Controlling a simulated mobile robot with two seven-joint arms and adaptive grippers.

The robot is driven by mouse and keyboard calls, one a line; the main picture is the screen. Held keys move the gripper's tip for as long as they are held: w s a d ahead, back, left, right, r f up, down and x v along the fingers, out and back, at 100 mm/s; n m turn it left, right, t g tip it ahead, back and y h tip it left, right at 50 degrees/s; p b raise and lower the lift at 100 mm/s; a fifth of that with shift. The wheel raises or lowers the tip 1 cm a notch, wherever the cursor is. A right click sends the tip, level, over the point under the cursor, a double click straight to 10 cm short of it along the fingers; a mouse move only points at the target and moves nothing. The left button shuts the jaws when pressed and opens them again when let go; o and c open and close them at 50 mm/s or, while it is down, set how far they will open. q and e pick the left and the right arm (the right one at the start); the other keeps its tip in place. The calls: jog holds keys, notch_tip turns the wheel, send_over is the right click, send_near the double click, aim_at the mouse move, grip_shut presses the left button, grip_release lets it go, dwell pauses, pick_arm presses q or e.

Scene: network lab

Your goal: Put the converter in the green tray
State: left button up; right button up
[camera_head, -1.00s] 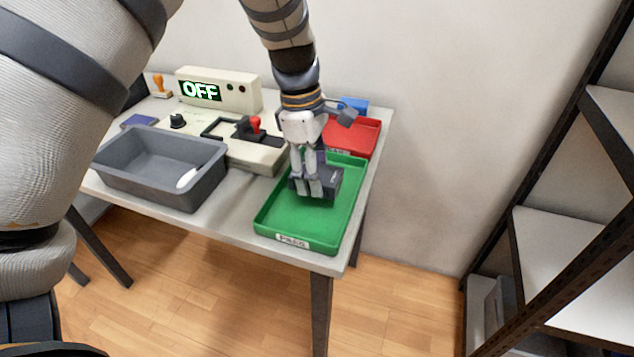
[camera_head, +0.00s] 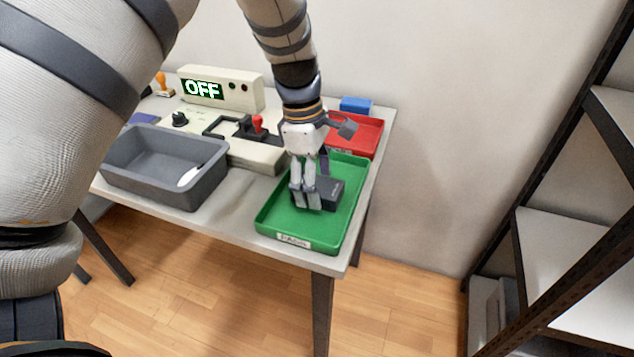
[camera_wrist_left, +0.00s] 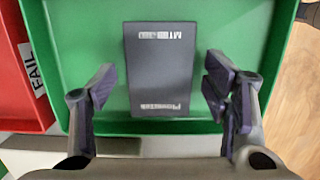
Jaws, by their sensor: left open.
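The converter, a dark grey box with white lettering (camera_wrist_left: 160,75), lies flat on the floor of the green tray. It also shows in the head view (camera_head: 331,192), partly hidden by my gripper. My left gripper (camera_head: 307,200) is over the tray at the converter. In the left wrist view its open fingers (camera_wrist_left: 163,95) stand on either side of the box with gaps. My right gripper is not in view.
A red tray (camera_head: 368,137) sits behind the green one, with a blue object (camera_head: 355,104) nearby. A grey bin (camera_head: 150,185) holding a white item stands at left. A test device (camera_head: 240,92) reads OFF. Dark shelving (camera_head: 570,240) stands at right.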

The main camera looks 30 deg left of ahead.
pick_arm(q)
notch_tip(320, 180, up, 11)
jog(key=a, duration=0.1)
jog(key=shift+s+a+r+p, duration=0.15)
jog(key=shift+s+a+p, duration=0.05)
jog(key=shift+a+p, duration=0.1)
